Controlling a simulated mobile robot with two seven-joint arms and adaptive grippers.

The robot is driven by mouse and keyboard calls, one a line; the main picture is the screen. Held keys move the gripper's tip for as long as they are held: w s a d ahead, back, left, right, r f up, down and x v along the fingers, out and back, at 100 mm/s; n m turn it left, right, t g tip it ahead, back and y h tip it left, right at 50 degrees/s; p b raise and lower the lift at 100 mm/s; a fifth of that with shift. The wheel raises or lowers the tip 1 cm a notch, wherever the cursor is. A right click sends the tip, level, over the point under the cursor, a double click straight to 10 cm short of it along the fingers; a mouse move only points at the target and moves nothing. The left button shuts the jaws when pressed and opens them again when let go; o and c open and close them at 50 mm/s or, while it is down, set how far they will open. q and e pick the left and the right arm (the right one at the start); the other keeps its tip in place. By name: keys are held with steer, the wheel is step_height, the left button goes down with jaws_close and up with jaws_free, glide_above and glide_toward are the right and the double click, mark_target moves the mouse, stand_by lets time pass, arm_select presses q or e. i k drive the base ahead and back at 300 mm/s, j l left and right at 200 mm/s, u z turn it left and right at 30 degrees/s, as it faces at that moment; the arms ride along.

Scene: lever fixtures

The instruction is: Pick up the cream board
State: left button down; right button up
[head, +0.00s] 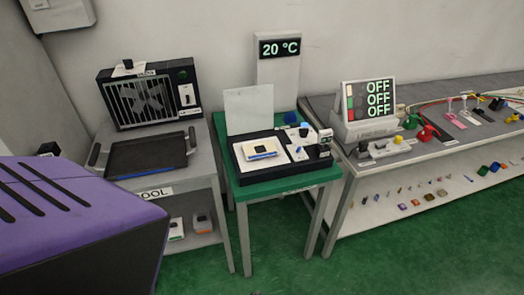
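A cream board (262,147) with a dark square part on it lies flat on the white plate of a black fixture (275,186). The fixture stands on a green-topped table (232,187) in the middle of the head view. A bluish edge shows along the board's near side. Neither of my grippers is in view, and nothing is seen touching the board.
A pale upright panel (249,108) stands behind the board; knobs and levers sit at its right. A dark tray (147,154) and boxed fan (150,97) are at the left. A right bench (437,150) holds an "OFF" display (368,110).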

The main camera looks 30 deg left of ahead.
mark_target(267, 148)
steer(key=i+l, duration=0.15)
steer(key=i, duration=0.35)
steer(key=i+l, duration=0.15)
steer(key=i, duration=0.35)
steer(key=i+u, duration=0.15)
steer(key=u, duration=0.3)
steer(key=i+l+u, duration=0.1)
steer(key=u, duration=0.35)
steer(key=i+l+u, duration=0.1)
steer(key=u, duration=0.35)
